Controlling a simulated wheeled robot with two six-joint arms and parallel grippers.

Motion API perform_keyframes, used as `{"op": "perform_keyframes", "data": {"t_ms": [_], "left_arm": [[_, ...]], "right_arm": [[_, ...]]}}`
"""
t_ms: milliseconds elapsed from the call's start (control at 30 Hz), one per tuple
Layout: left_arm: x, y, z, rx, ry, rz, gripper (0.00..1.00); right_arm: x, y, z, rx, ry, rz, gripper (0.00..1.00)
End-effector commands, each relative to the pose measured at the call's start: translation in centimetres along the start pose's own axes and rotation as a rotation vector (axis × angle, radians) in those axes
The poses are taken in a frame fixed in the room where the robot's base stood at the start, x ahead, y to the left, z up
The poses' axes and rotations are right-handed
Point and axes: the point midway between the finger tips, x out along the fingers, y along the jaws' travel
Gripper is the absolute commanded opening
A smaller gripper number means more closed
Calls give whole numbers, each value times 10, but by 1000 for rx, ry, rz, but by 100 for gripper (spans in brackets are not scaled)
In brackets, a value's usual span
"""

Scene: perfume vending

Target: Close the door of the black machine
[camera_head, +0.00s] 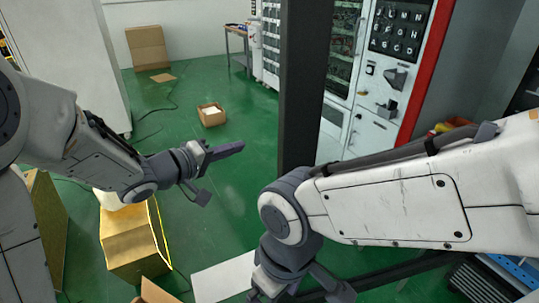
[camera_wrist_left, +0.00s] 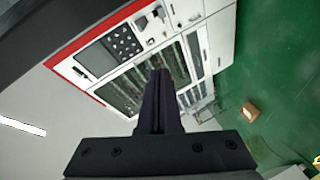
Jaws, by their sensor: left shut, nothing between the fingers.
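A tall dark upright panel or post (camera_head: 302,90) crosses the middle of the head view. It may be the edge of the black machine's door, but I cannot tell for sure. A dark band (camera_wrist_left: 60,30) also fills the upper left corner of the left wrist view. My left gripper (camera_head: 238,147) is shut and empty, pointing right, to the left of the dark upright and apart from it in the picture. Its closed fingers (camera_wrist_left: 160,75) show in the left wrist view. My right gripper (camera_head: 305,290) hangs at the bottom edge, partly cut off.
A white and red vending machine (camera_head: 365,130) with lettered buttons stands behind the dark upright. It also shows in the left wrist view (camera_wrist_left: 150,55). A small open carton (camera_head: 212,115) lies on the green floor. A yellowish box (camera_head: 132,240) stands below my left arm. The floor between is clear.

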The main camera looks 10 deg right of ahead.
Motion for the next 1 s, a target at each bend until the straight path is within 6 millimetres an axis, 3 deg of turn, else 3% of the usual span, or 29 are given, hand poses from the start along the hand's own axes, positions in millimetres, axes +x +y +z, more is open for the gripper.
{"op": "perform_keyframes", "data": {"t_ms": [200, 367, 567, 900, 1000], "left_arm": [[-19, 3, 10, -288, -173, 215, 0], [-22, 8, 15, -360, -228, 259, 0], [3, 18, 21, -361, -235, 262, 0], [71, 40, 34, -359, -234, 262, 0], [57, 42, 47, -361, -229, 260, 0]], "right_arm": [[13, 1, 1, 0, 0, 0, 100], [13, 1, 1, 0, 0, 0, 100], [10, 1, 0, 0, 0, 0, 100], [2, 0, 0, 0, 0, 0, 100], [1, 0, 0, 0, 0, 0, 100]]}}
